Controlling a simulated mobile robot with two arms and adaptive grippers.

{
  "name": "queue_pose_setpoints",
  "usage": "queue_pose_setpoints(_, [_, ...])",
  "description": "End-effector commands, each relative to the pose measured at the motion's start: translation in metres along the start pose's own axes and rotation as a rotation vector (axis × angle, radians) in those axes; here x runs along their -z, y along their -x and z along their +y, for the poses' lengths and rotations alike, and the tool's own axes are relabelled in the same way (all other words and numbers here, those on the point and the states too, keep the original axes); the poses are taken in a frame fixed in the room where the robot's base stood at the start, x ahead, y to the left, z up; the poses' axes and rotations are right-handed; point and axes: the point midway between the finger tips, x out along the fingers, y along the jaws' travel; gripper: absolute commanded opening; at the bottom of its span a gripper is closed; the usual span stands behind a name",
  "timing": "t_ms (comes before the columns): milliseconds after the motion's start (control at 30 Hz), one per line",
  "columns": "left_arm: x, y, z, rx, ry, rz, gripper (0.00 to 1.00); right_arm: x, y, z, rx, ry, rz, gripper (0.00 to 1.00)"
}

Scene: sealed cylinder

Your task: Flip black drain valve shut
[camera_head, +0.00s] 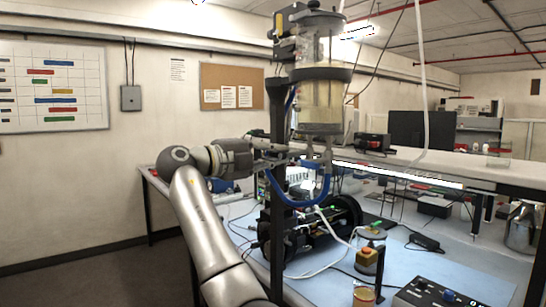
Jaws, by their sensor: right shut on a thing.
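A clear sealed cylinder (323,100) holding pale yellowish liquid stands upright in a dark clamp on a black post, upper middle. My right gripper (308,157) reaches in from the left, level, just below the cylinder's base. It is shut at the small fittings there, where the black drain valve sits. The valve is mostly hidden by the fingers and too small to show its handle position. A blue tube (297,203) loops below the gripper. My left gripper is not in view.
A black post (278,240) stands close beside my gripper. A dark pump-like machine (318,230) sits below on the blue bench mat (440,262).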

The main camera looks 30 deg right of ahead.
Motion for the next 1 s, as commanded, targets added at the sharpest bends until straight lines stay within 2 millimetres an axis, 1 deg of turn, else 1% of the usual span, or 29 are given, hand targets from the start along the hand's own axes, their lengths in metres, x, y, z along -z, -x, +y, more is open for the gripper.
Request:
queue_pose_setpoints(467, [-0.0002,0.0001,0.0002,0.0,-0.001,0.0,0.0,0.0004,-0.0007,-0.0027,0.004,-0.018,-0.001,0.0])
queue_pose_setpoints(500, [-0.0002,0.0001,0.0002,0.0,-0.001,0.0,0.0,0.0004,-0.0007,-0.0027,0.004,-0.019,-0.001,0.18])
queue_pose_setpoints(633, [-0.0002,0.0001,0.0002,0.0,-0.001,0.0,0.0,0.0004,-0.0006,-0.0022,0.003,-0.017,0.0,0.34])
queue_pose_setpoints(900, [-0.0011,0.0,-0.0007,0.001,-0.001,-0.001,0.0,0.0,0.0,-0.001,0.001,-0.014,0.0,0.35])
queue_pose_setpoints(1000, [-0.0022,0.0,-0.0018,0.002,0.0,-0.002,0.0,-0.0004,0.0038,-0.0009,0.002,-0.013,-0.002,0.35])
